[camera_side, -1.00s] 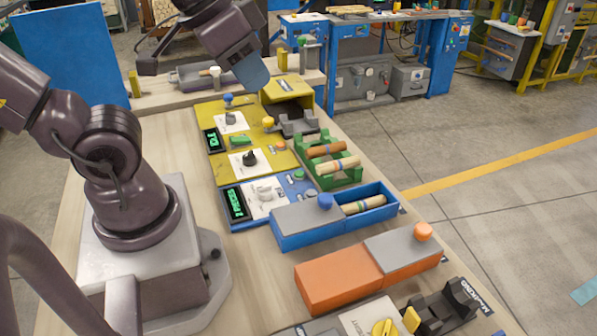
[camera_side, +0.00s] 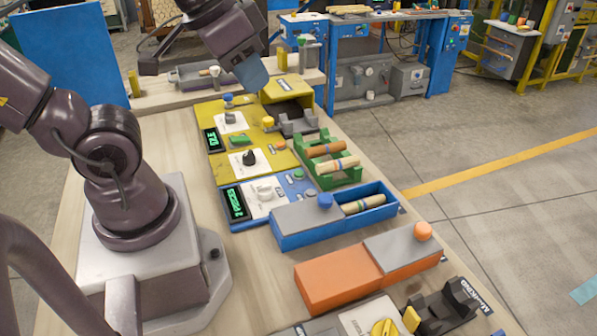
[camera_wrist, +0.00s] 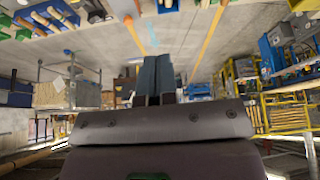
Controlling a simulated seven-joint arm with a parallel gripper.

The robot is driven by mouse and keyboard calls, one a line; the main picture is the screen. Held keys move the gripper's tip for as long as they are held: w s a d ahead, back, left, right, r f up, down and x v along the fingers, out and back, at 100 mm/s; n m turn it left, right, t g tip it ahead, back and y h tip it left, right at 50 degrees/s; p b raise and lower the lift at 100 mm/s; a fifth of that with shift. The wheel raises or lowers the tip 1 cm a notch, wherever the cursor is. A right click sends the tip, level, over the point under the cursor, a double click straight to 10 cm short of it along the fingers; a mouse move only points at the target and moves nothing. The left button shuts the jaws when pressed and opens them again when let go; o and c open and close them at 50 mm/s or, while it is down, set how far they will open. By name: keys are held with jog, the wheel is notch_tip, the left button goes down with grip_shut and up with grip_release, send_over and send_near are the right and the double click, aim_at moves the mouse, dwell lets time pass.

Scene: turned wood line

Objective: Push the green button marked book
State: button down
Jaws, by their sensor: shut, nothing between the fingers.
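A green rectangular button (camera_side: 240,139) sits on the yellow panel (camera_side: 279,160) in the side view. A small round green button (camera_side: 299,174) sits at the far right corner of the blue panel (camera_side: 234,224). The lettering beside both is too small to read, so I cannot tell which is marked book. My gripper (camera_side: 253,76) is above the far end of the yellow panel, apart from both buttons. In the wrist view its two blue-grey fingers (camera_wrist: 157,76) are together with nothing between them.
Right of the panels are a green rack (camera_side: 345,180) with wooden pieces, a blue box (camera_side: 295,240) with a blue knob, and an orange box (camera_side: 330,287). A yellow hood (camera_side: 286,88) stands close to my gripper. A black knob (camera_side: 249,157) rises from the yellow panel.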

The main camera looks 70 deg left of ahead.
jog(key=w+a+f+n+g+y, duration=0.2)
jog(key=w+a+f+g, duration=0.1)
jog(key=a+f, duration=0.6)
jog(key=m+t+h, duration=0.1)
jog(key=m+t, duration=0.6)
jog(key=m, duration=0.3)
send_over(299, 174)
notch_tip(299, 174, down, 12)
jog(key=f, duration=0.1)
jog(key=shift+r, duration=0.25)
jog(key=shift+f, duration=0.1)
jog(key=shift+f, duration=4.35)
jog(key=shift+f, duration=0.4)
